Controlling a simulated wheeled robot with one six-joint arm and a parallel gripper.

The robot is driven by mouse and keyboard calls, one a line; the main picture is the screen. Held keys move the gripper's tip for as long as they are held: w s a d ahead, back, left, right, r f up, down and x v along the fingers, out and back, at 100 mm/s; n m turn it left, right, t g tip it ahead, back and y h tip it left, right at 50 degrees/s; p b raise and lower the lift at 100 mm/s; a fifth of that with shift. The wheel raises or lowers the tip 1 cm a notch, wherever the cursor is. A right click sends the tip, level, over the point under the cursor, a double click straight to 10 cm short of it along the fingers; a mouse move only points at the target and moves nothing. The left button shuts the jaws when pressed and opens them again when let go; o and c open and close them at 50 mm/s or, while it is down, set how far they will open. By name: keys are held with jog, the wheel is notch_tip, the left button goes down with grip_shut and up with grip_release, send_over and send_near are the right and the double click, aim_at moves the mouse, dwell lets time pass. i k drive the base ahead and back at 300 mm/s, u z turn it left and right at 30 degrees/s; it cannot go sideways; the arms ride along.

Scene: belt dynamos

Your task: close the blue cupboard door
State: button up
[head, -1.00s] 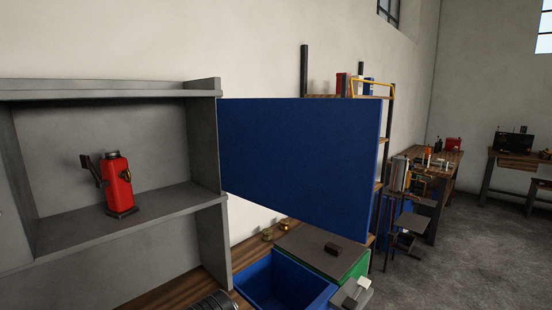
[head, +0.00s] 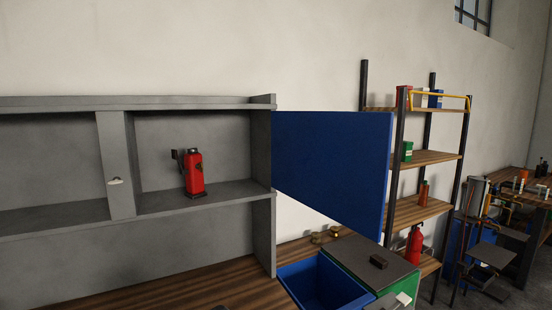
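The blue cupboard door (head: 332,165) stands wide open in the head view. It is hinged at the right side of the grey wall cupboard (head: 262,150) and sticks out past its right end. The compartment beside the hinge is open to view and holds a red bottle-jack-like tool (head: 193,173) on its floor. My gripper is not in the head view, so its state is hidden.
A workbench (head: 190,287) runs below the cupboard. A blue bin (head: 322,283) and a green box with a grey lid (head: 365,258) stand under the door. A shelf rack (head: 425,158) stands to the right, behind the door.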

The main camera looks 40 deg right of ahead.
aim_at(336, 164)
jog(key=u, duration=2.7)
jog(key=k, duration=1.85)
jog(key=z, duration=2.3)
jog(key=k, duration=0.9)
jog(key=u, duration=0.7)
jog(key=i, duration=0.1)
jog(key=z, duration=0.1)
